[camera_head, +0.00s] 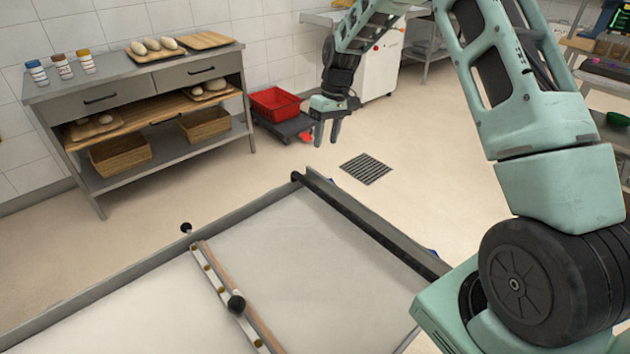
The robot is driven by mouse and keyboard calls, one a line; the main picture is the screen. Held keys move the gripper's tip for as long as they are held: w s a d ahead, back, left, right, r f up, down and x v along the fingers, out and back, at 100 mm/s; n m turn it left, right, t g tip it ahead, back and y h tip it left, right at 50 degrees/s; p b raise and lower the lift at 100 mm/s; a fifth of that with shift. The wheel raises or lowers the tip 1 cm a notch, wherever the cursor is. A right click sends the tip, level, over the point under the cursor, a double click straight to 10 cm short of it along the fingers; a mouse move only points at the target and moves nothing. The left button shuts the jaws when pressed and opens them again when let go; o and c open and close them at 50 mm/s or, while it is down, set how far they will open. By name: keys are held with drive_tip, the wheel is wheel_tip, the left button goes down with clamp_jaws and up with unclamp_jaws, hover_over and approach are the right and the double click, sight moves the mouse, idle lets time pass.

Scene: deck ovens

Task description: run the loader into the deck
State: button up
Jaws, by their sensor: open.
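The loader (320,262) fills the lower middle of the view, a flat pale sheet in a grey frame, cut off by the bottom edge. A wood-and-metal crossbar (222,290) with a black knob (236,304) lies across it. A dark bar (372,222) runs along its right far side, ending in a black knob (296,176). Another small black knob (186,228) stands at the left rail. My gripper (328,140) is open and empty, fingers pointing down, seen beyond the loader's far corner. No deck opening can be made out.
A steel bench (130,75) with drawers, jars, boards of dough and baskets stands at the back left. A red crate (275,102) sits on a low dark trolley (288,128). A floor drain (366,169) lies in open floor. Shelving (610,75) stands at the right edge.

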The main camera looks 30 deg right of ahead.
sight(317, 187)
drive_tip(key=a+f, duration=0.1)
drive_tip(key=f, duration=0.4)
drive_tip(key=a+f+p, duration=0.1)
drive_tip(key=f, duration=0.4)
drive_tip(key=a+f, duration=0.1)
drive_tip(key=f, duration=0.4)
drive_tip(key=shift+s, duration=0.3)
clamp_jaws()
drive_tip(key=shift+a, duration=0.1)
